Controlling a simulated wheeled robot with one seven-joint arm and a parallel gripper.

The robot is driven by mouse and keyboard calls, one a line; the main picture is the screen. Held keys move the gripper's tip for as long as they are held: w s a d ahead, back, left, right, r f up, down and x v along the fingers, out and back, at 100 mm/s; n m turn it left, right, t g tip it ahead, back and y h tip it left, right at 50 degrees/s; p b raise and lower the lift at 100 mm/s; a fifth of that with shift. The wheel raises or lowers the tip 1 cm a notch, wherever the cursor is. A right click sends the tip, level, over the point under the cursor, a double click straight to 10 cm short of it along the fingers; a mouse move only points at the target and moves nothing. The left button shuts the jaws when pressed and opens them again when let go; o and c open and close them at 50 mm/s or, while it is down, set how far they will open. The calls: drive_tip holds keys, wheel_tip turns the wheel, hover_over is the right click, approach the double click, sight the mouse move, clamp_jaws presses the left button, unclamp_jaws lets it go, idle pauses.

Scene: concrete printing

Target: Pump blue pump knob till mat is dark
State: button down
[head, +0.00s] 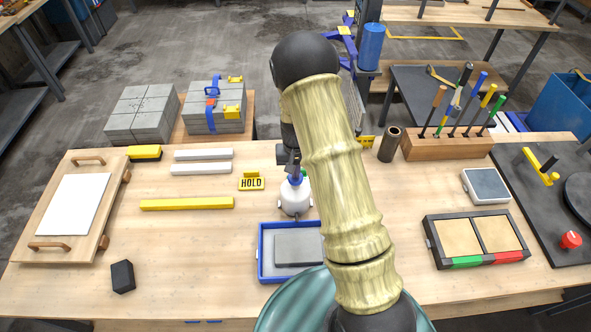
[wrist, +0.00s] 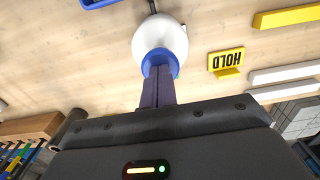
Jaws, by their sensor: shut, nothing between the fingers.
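A white pump bottle (head: 294,203) with a blue pump knob (head: 297,180) stands upright near the middle of the table. In the wrist view the white bottle (wrist: 155,38) is seen from above, with its blue knob (wrist: 160,57) at my fingertips. My gripper (head: 292,168) is shut and empty, pointing down right at the knob; I cannot tell whether it touches. The shut fingers show in the wrist view (wrist: 158,72) and cover part of the knob. A plain mid-grey mat-like slab (head: 297,249) lies in a blue tray (head: 262,262) in front of the bottle. My arm hides the tray's right side.
A yellow HOLD sign (head: 251,182) stands left of the bottle. Yellow (head: 187,204) and white bars lie further left. A dark cylinder (head: 390,145) and a wooden tool block (head: 447,146) stand back right. A two-part tan pad tray (head: 477,240) lies right.

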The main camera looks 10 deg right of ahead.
drive_tip(key=shift+f+b, duration=1.05)
drive_tip(key=shift+f, duration=0.25)
drive_tip(key=shift+s, duration=0.2)
wheel_tip(320, 180, up, 5)
drive_tip(key=p, duration=0.3)
drive_tip(key=shift+w, duration=0.1)
drive_tip(key=shift+w+r+b, duration=0.1)
drive_tip(key=shift+r+b, duration=0.2)
drive_tip(key=shift+b, duration=0.05)
wheel_tip(320, 180, up, 9)
drive_tip(key=b, duration=0.2)
drive_tip(key=shift+d, duration=0.1)
